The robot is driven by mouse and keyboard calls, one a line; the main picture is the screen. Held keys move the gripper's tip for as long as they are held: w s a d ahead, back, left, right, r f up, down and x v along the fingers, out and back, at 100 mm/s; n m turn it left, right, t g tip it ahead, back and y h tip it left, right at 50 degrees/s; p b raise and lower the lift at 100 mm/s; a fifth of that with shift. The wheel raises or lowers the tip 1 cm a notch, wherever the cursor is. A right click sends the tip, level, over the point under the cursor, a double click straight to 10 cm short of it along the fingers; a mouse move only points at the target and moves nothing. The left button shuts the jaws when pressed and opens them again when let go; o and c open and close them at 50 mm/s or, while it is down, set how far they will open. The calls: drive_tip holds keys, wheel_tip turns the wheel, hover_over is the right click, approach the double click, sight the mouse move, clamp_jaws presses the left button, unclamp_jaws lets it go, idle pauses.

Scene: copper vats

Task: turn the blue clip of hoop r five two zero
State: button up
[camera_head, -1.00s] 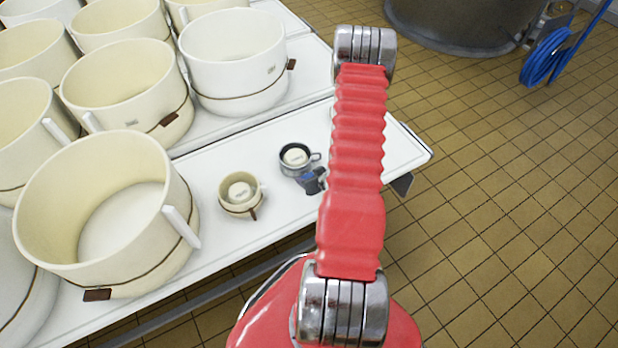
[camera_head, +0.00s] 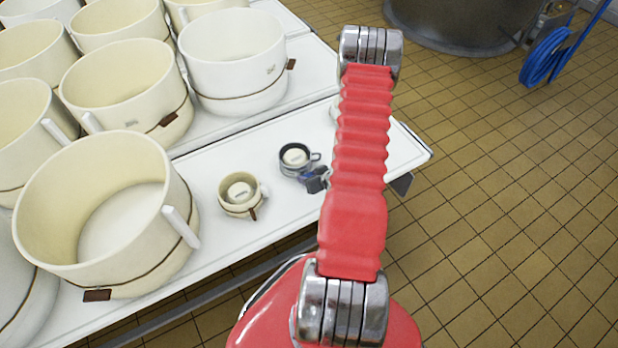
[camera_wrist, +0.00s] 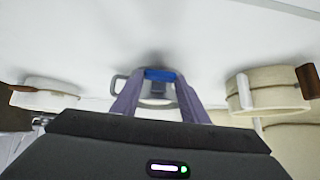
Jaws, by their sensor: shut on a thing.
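The small hoop (camera_head: 294,158), grey with a dark rim and a pale disc inside, stands on the white table, partly behind my gripper. Its side handle points right in the head view. In the wrist view the grey hoop (camera_wrist: 123,85) is straight ahead, with the blue clip (camera_wrist: 160,75) on its near side. My gripper (camera_wrist: 160,82) has its two purple fingers either side of the clip, shut on it. In the head view my gripper (camera_head: 317,180) is small and dark at the hoop's lower right, and the clip cannot be made out. The label is not readable.
A small cream hoop (camera_head: 240,194) stands close by, left of the grey one in the head view. Large cream hoops (camera_head: 92,212) crowd the table's left and back. The table (camera_head: 270,225) ends just right of my arm. A blue hose (camera_head: 548,57) hangs far right.

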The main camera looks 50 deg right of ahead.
drive_tip(key=shift+s+d+f+m+t+y, duration=0.1)
drive_tip(key=shift+d+m+t+y, duration=0.2)
drive_tip(key=shift+y, duration=0.3)
drive_tip(key=shift+s+d+m+t+y, duration=0.15)
drive_tip(key=shift+m+y, duration=0.25)
drive_tip(key=shift+y, duration=0.2)
drive_tip(key=shift+d+f+m+t+y, duration=0.15)
drive_tip(key=shift+m+t+y, duration=0.2)
drive_tip(key=shift+y, duration=0.3)
drive_tip(key=shift+d+f+m+t+y, duration=0.1)
drive_tip(key=shift+d+m+t+y, duration=0.2)
drive_tip(key=shift+y, duration=0.35)
drive_tip(key=shift+a, duration=0.15)
drive_tip(key=o, duration=1.1)
drive_tip(key=shift+c, duration=0.2)
drive_tip(key=shift+s+r, duration=0.1)
drive_tip(key=shift+r, duration=0.05)
drive_tip(key=v, duration=1.3)
drive_tip(key=shift+s+r, duration=0.2)
drive_tip(key=shift+c, duration=0.3)
